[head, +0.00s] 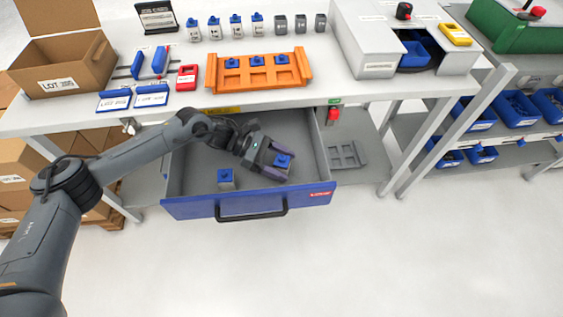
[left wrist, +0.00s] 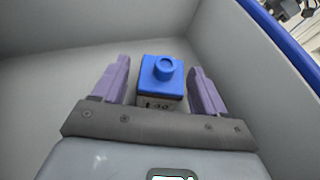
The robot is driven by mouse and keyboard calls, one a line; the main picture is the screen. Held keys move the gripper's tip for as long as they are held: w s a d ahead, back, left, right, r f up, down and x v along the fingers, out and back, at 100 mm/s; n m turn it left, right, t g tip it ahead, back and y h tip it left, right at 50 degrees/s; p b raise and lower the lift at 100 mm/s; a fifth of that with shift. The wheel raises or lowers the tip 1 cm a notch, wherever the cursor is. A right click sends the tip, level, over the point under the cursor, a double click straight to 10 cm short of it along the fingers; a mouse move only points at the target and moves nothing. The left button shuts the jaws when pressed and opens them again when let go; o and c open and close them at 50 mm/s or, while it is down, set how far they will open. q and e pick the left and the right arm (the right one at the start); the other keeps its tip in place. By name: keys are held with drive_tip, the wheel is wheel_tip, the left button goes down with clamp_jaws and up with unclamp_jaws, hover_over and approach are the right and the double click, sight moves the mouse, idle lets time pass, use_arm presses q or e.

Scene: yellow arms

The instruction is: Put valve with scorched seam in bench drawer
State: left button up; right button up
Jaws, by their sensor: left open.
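The bench drawer (head: 250,207) is pulled open, with a blue front and grey inside. My left gripper (head: 279,167) is over the right part of the drawer, open, its purple fingers on either side of a blue-capped valve (head: 284,160). In the left wrist view this valve (left wrist: 161,78) stands upright between the open fingers (left wrist: 160,72), with a gap on each side. Dark markings show on its pale front; I cannot tell whether a seam is scorched. A second blue-capped valve (head: 226,179) stands in the drawer's left part. My right gripper is not in view.
On the bench, several blue-capped valves (head: 214,28) stand in a row beside grey blocks (head: 300,23). An orange rack (head: 231,79) holds more blue-capped pieces. The drawer's side walls and the bench edge (head: 180,103) are close to my left arm. Floor in front is clear.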

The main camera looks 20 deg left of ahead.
use_arm(q)
drive_tip(key=p+v, duration=0.1)
drive_tip(key=v, duration=0.6)
drive_tip(key=shift+a+r, duration=0.2)
drive_tip(key=shift+r, duration=0.1)
